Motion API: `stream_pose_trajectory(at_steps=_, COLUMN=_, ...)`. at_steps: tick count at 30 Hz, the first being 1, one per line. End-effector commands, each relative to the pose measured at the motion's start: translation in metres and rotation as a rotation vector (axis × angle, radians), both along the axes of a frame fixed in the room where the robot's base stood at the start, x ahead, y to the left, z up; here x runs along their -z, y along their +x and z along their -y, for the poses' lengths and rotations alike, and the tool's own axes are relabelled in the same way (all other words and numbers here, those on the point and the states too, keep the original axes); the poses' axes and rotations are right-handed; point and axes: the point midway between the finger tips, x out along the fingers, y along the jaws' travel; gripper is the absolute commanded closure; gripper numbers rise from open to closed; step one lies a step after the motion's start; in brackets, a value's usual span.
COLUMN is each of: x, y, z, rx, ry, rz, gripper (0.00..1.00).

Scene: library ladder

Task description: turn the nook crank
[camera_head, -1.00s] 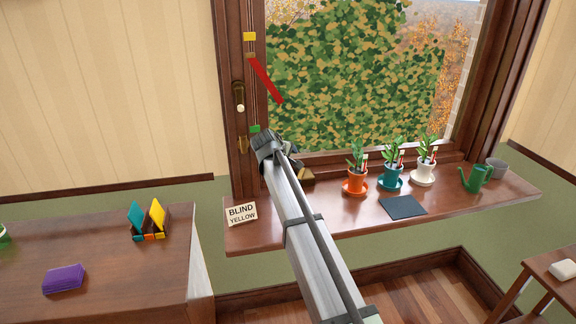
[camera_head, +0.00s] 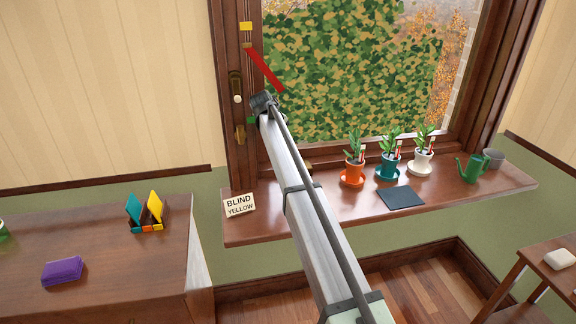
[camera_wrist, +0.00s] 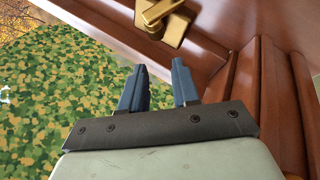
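A brass fitting with a short arm on a square plate (camera_wrist: 166,22) is at the top of the wrist view, on brown wood; it looks like the crank. In the head view a small brass piece (camera_head: 303,166) shows at the window's lower left corner, mostly behind my arm. My gripper (camera_head: 262,102) is in front of the left window frame. In the wrist view its two blue fingers (camera_wrist: 160,82) are apart with nothing between them, and the brass fitting lies beyond their tips. A sign (camera_head: 239,205) on the sill reads "BLIND YELLOW". The green patterned blind (camera_head: 350,70) covers most of the window.
The left frame carries a yellow mark (camera_head: 246,26), a red pointer (camera_head: 265,69), a white knob (camera_head: 238,99) and a brass lever (camera_head: 240,132). Several potted plants and a green watering can (camera_head: 473,168) stand on the sill (camera_head: 330,214).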

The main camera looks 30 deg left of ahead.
Motion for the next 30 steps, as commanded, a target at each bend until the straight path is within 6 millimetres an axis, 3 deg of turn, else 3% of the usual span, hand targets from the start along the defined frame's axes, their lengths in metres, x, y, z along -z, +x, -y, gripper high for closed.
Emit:
stream_pose_trajectory(at_steps=2, x=0.002, y=0.0, z=-0.006, rx=0.094, ry=0.02, rz=-0.052, gripper=0.78)
stream_pose_trajectory(at_steps=9, x=0.01, y=-0.021, z=0.006, rx=0.374, ry=0.065, rz=-0.154, gripper=1.0)
stream_pose_trajectory(at_steps=15, x=0.012, y=-0.026, z=0.011, rx=0.496, ry=0.091, rz=-0.16, gripper=1.0)
stream_pose_trajectory(at_steps=22, x=0.017, y=-0.024, z=0.011, rx=0.518, ry=0.101, rz=-0.157, gripper=1.0)
stream_pose_trajectory(at_steps=30, x=0.045, y=-0.015, z=0.016, rx=0.517, ry=0.1, rz=-0.157, gripper=1.0)
